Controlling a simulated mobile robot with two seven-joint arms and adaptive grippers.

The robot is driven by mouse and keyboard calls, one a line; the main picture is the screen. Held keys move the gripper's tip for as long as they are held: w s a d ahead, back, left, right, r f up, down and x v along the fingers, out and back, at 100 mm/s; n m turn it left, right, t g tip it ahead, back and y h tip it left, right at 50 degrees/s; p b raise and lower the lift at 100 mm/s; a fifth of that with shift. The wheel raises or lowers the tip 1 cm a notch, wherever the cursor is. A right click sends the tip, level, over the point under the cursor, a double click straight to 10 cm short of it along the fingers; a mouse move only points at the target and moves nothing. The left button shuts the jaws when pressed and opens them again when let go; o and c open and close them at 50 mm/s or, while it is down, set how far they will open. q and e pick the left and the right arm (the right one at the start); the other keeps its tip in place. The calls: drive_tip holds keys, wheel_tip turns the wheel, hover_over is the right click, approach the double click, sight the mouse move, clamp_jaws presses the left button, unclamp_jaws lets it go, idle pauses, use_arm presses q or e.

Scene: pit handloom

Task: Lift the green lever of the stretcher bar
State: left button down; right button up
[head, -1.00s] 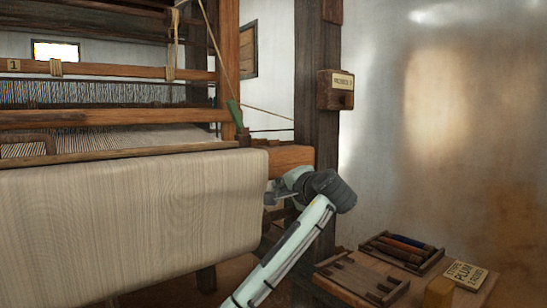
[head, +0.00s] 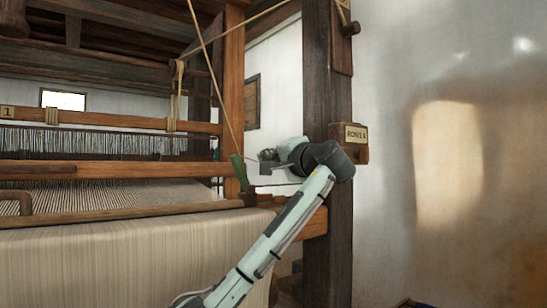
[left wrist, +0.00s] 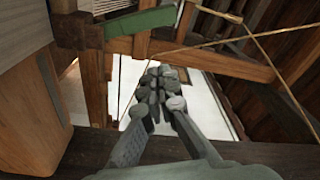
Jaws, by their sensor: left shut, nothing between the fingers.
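The green lever (head: 239,172) stands tilted at the right end of the loom's front frame, beside the orange-brown upright post. In the left wrist view the green lever (left wrist: 142,22) lies across the top, joined to a dark block at its left end. My left gripper (head: 265,161) is just right of the lever in the head view, apart from it. In the left wrist view my left gripper (left wrist: 160,78) has its fingers together with nothing between them, and the lever is beyond the fingertips. My right gripper does not show.
The cloth-covered beam (head: 130,262) fills the lower left. A dark post (head: 327,80) with a small labelled box (head: 356,155) stands behind my left arm. A cord (head: 208,62) runs down near the lever. The wall side at right is clear.

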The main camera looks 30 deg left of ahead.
sight(241, 173)
use_arm(q)
drive_tip(key=a, duration=0.1)
drive_tip(key=s+a+f, duration=0.1)
drive_tip(key=a, duration=0.2)
drive_tip(key=shift+s+f, duration=0.25)
drive_tip(key=shift+s, duration=0.05)
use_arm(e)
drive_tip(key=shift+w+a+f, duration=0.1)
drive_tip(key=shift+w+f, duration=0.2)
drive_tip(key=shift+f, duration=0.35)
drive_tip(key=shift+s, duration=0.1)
use_arm(q)
drive_tip(key=n+b, duration=0.1)
drive_tip(key=s+n+b, duration=0.1)
drive_tip(key=shift+s+a+f+n, duration=0.1)
drive_tip(key=shift+a+f+n, duration=0.05)
drive_tip(key=shift+a+n, duration=0.2)
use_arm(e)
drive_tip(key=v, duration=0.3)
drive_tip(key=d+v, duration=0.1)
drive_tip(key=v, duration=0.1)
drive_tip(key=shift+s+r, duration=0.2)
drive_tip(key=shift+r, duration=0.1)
